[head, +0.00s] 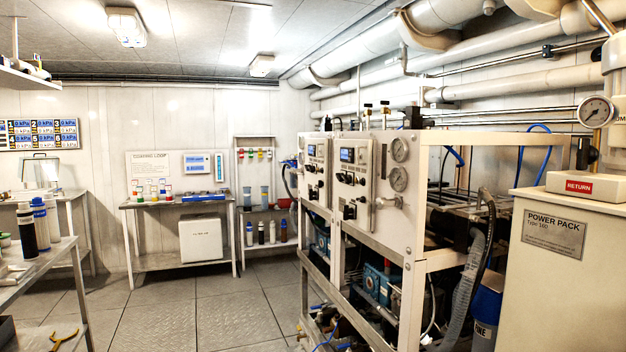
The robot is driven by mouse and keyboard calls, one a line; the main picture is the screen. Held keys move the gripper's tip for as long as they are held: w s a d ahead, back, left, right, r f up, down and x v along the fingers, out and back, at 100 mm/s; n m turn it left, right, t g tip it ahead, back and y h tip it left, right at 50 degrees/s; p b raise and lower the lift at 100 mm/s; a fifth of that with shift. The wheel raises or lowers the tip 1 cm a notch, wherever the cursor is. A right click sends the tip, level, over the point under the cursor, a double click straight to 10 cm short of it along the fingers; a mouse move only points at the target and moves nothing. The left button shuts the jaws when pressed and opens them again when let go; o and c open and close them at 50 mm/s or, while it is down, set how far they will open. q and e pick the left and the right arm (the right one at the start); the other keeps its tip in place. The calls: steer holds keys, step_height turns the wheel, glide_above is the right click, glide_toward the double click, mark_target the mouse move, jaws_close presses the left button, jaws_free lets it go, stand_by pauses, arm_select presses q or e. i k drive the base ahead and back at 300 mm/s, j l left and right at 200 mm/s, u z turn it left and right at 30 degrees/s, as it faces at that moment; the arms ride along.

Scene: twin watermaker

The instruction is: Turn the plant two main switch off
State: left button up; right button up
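Two watermaker plants stand side by side in one white frame right of centre in the head view. The nearer plant's control panel (352,185) has a small blue display (347,155), small knobs and a dark rotary switch (349,211) low down. The farther plant's control panel (315,172) has a similar display and a dark switch (313,193) low down. The plant numbers and the switch positions are too small to read. Two round gauges (399,149) sit right of the nearer panel. Neither of my grippers is in view.
A cream power pack cabinet (545,285) stands close at the right. A bench (45,285) with bottles is at the left. A dosing table (165,203) and a shelf rack (268,205) line the back wall. The tiled floor (200,310) between is clear.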

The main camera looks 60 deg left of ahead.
mark_target(346, 210)
steer(key=u, duration=1.75)
steer(key=i+j+z, duration=0.1)
steer(key=i+j, duration=0.2)
steer(key=i, duration=0.25)
steer(key=i+j, duration=0.35)
steer(key=i, duration=0.25)
steer(key=i+j+z, duration=0.15)
steer(key=i+j, duration=0.2)
steer(key=i, duration=0.2)
